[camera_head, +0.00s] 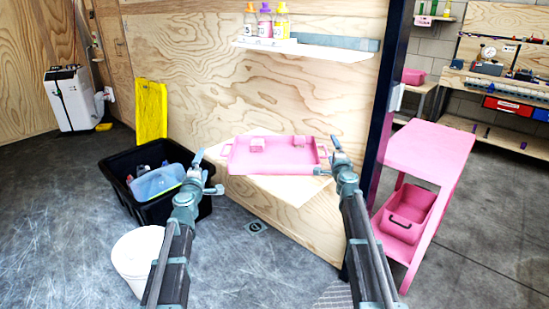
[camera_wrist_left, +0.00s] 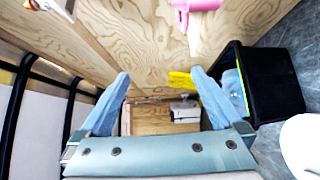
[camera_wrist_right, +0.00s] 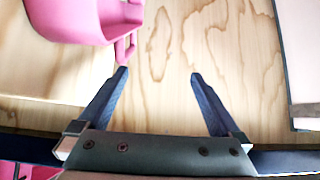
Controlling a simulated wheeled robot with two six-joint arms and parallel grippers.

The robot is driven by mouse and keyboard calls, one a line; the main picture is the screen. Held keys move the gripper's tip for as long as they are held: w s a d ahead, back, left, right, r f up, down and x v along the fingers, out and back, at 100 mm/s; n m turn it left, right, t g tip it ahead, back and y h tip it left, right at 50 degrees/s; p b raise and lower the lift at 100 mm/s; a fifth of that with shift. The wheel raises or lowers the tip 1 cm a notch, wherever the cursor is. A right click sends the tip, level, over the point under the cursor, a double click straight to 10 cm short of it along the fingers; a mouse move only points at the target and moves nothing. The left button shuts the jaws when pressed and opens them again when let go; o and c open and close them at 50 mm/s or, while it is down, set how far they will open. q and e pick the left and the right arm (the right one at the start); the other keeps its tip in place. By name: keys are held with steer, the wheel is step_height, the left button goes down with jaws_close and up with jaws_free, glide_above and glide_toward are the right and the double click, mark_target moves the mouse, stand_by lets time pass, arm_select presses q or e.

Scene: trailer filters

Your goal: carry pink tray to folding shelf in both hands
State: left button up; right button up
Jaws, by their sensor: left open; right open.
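The pink tray (camera_head: 240,166) sits level on the light wooden folding shelf (camera_head: 293,190) against the plywood wall, with small pink pieces (camera_head: 258,144) in it. My left gripper (camera_head: 208,173) is open and empty, left of the tray's left handle and apart from it. A pink part of the tray (camera_wrist_left: 196,5) shows at the top of the left wrist view. My right gripper (camera_head: 329,158) is open by the tray's right end. In the right wrist view the tray (camera_wrist_right: 68,18) and its handle (camera_wrist_right: 131,48) lie beyond one fingertip, not between the fingers.
A wall shelf (camera_head: 305,48) with several bottles is above. A black crate (camera_head: 125,180) and white bucket (camera_head: 138,262) stand at left. A pink cart (camera_head: 430,150) stands at right behind a dark post (camera_head: 385,90). Open floor lies front left.

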arm_select(q)
steer(key=shift+s, duration=1.1)
arm_select(e)
steer(key=s, duration=1.2)
arm_select(q)
steer(key=s, duration=0.7)
arm_select(e)
steer(key=s, duration=0.7)
stand_by(0.4)
